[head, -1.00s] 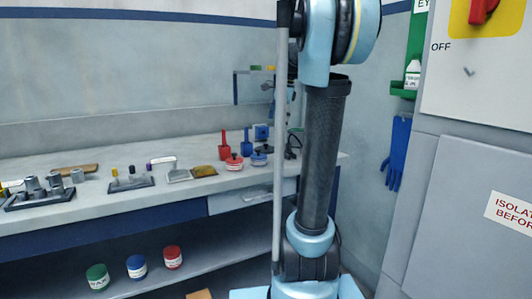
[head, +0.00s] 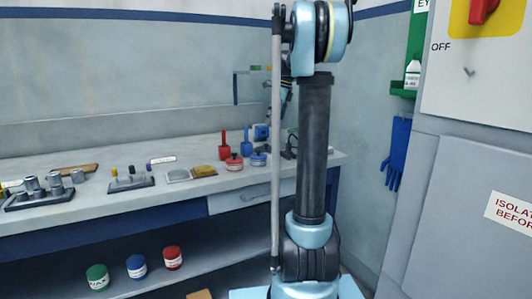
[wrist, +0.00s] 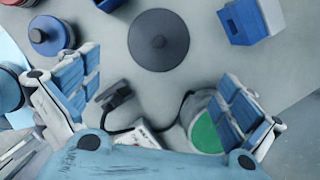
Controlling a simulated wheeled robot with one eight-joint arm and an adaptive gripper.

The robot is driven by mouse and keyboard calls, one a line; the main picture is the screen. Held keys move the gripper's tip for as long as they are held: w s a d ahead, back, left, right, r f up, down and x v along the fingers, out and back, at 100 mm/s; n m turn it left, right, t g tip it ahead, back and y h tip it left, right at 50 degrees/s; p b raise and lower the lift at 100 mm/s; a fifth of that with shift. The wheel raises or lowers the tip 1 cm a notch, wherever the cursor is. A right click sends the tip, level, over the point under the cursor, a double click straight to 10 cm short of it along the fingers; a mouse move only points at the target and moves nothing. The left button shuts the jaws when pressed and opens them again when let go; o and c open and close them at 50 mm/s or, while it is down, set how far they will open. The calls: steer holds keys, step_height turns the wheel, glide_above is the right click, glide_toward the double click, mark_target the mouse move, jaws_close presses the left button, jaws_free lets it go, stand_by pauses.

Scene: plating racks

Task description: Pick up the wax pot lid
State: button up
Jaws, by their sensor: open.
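A dark grey round lid with a small central knob (wrist: 158,40), which looks like the wax pot lid, lies at the top middle of the wrist view. I cannot tell whether it rests on a pot or on the bench. My gripper (wrist: 156,88) is open and empty, its blue-padded fingers spread left and right below the lid in the picture. No finger appears to touch it. In the head view my arm hides the lid and most of the gripper.
A blue lidded pot (wrist: 48,35) is left of the lid and a blue box (wrist: 243,20) right. A black cord, a white labelled box (wrist: 140,134) and a green-topped round item (wrist: 205,131) lie below. Jars (head: 136,266) stand on the lower shelf under the bench (head: 100,215).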

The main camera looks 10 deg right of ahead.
mark_target(266, 147)
steer(key=x, duration=1.2)
steer(key=shift+w+a+f, duration=0.1)
steer(key=shift+a, duration=0.1)
steer(key=c, duration=1.4)
